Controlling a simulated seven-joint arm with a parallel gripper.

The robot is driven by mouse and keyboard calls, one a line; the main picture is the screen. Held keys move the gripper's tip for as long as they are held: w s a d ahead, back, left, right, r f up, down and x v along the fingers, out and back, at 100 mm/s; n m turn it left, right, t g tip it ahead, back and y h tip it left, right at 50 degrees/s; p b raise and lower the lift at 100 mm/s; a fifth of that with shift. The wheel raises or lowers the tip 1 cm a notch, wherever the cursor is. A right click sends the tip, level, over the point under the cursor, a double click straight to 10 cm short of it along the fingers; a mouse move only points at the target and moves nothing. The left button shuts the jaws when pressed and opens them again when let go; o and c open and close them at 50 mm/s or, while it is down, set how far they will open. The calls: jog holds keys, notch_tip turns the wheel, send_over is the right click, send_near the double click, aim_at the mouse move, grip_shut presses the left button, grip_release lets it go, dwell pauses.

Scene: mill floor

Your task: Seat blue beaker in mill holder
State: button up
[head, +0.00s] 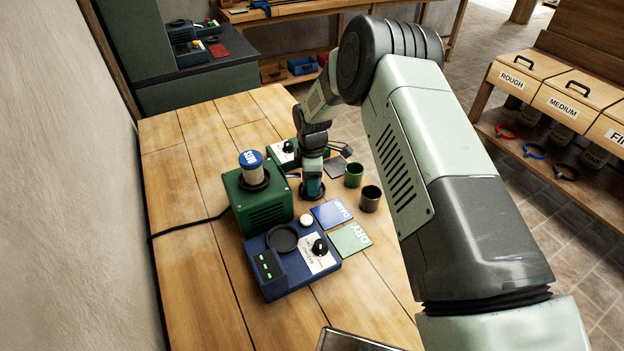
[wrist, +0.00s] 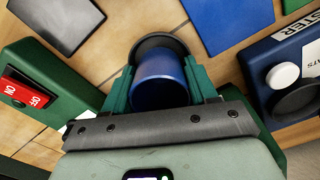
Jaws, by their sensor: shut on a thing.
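My gripper (head: 312,181) points down at the table between the two green machines. In the wrist view its green fingers (wrist: 162,88) are shut on the sides of the blue beaker (wrist: 159,82). A dark round rim (wrist: 158,42) shows just beyond the beaker, at table level. I cannot tell whether the beaker stands inside that rim or hangs above it. The green mill (head: 262,208) stands left of my gripper in the head view, with a blue-capped jar (head: 252,166) on top. A second green unit (head: 281,152) with a dial is behind; a red on/off switch (wrist: 24,92) shows in the wrist view.
The blue tester (head: 290,268) with a dark round plate is in front. A blue DAMP pad (head: 332,214), a green DRY pad (head: 349,239), a white knob (head: 306,220), and green (head: 354,176) and dark (head: 370,200) cups lie right.

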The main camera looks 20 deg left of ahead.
jog(key=shift+f, duration=0.25)
jog(key=shift+r, duration=0.4)
jog(key=shift+r, duration=0.4)
jog(key=shift+f, duration=0.6)
dwell(1.5)
jog(key=shift+r, duration=0.6)
jog(key=shift+f, duration=0.75)
dwell(0.7)
jog(key=o, duration=0.8)
jog(key=shift+o, duration=0.2)
notch_tip(320, 180, up, 11)
dwell(0.5)
